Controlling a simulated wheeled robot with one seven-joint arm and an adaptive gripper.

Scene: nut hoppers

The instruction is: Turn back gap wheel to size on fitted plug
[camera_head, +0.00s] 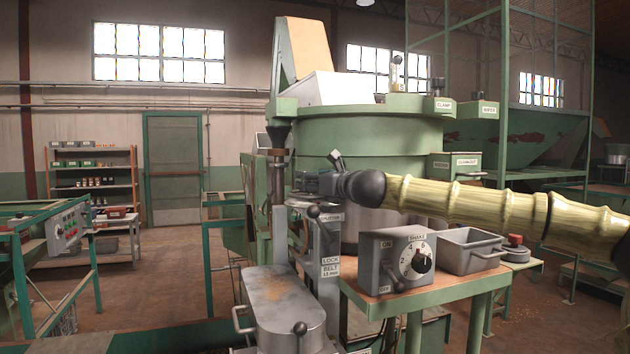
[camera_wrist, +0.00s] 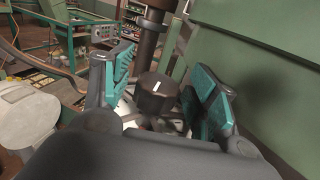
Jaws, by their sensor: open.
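A dark round wheel with a white mark (camera_wrist: 157,93) shows in the wrist view, below a dark vertical post (camera_wrist: 152,35); I take it for the gap wheel. My gripper (camera_wrist: 163,82) is open, with one teal pad left of the wheel and one right of it. Neither pad appears to press on it. In the head view my gripper (camera_head: 306,181) is beside the vertical post (camera_head: 278,190), in front of the green drum, and the wheel cannot be made out there. I cannot identify the fitted plug in either view.
A green drum machine (camera_head: 365,130) stands behind my gripper. Below are a grey lidded housing (camera_head: 283,300), a lever with lock and belt labels (camera_head: 326,235), a shake dial box (camera_head: 397,262) and a grey tray (camera_head: 471,252). A shelf rack (camera_head: 93,180) stands far left.

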